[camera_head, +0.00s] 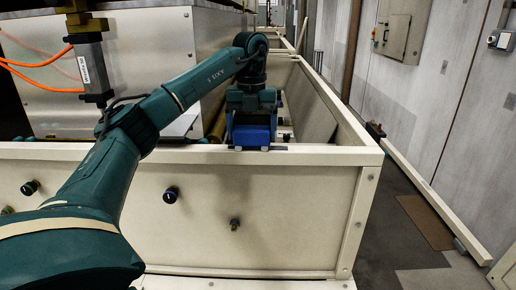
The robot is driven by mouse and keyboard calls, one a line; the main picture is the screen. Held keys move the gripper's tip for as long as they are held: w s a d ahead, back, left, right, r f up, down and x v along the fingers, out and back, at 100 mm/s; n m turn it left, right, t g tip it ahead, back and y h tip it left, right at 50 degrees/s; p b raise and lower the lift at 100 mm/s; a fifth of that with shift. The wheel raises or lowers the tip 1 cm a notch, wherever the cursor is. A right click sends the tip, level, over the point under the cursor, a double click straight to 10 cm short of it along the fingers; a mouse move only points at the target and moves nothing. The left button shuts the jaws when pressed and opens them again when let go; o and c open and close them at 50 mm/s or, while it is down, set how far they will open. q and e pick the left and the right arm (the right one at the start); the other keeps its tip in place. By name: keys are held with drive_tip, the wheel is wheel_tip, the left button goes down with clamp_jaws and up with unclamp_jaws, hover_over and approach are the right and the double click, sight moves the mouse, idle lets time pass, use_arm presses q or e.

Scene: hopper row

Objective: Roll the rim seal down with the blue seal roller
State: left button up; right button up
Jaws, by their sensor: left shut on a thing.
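My left gripper (252,118) is above the near rim of the cream hopper (270,205), pointing down. It is shut on the blue seal roller (252,137), whose blue body shows just below the gripper. The roller's lower edge is at the rim; I cannot tell whether it presses on it. A short dark strip, seemingly the rim seal (279,149), lies along the rim top under and beside the roller. The arm hides part of the rim to the left. My right gripper is out of view.
Dark knobs (170,195) stick out of the hopper's front panel. A grey actuator with orange hoses (91,70) hangs at the upper left. At the right, an aisle floor (385,225) runs beside a wall with a grey box (402,28).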

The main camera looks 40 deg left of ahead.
use_arm(q)
drive_tip(key=shift+a, duration=0.1)
drive_tip(key=shift+s+a, duration=1.5)
drive_tip(key=shift+a, duration=0.2)
drive_tip(key=shift+s+a, duration=0.45)
drive_tip(key=shift+a, duration=0.05)
drive_tip(key=shift+r, duration=1.05)
